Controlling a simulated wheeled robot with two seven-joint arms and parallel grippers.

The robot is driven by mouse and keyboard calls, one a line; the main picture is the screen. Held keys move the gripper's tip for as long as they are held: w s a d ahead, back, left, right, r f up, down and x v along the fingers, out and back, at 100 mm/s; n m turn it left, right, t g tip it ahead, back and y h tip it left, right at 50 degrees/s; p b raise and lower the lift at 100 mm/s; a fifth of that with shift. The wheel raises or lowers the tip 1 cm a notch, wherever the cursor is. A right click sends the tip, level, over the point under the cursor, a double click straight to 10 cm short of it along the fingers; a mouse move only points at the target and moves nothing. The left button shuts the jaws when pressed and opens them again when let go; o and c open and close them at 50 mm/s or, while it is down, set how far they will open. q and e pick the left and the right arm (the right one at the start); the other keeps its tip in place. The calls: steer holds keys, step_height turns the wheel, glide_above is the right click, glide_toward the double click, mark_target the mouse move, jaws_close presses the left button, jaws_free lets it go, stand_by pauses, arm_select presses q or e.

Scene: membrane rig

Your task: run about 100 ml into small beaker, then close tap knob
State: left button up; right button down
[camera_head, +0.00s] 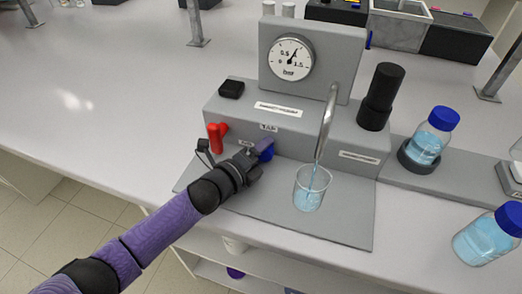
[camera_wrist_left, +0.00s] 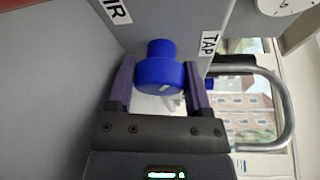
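The blue tap knob (camera_head: 267,153) is on the front of the grey rig below the TAP label. In the left wrist view the knob (camera_wrist_left: 158,72) sits between the two fingers of my left gripper (camera_wrist_left: 158,88), which appear closed against its sides. In the head view my left gripper (camera_head: 256,160) is at the knob and partly covers it. The small beaker (camera_head: 311,188) stands upright under the curved metal spout (camera_head: 327,120). A pale blue stream runs from the spout into it, and blue water fills its lower part. Graduations are too small to read. My right gripper is out of view.
A red knob (camera_head: 215,138) is left of the tap. A pressure gauge (camera_head: 290,57) and a black cylinder (camera_head: 380,97) are on the rig. Blue-capped bottles (camera_head: 427,147) (camera_head: 487,238) stand at right. The bench left of the rig is clear.

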arm_select(q)
steer(key=o, duration=0.4)
steer(key=shift+f, duration=0.1)
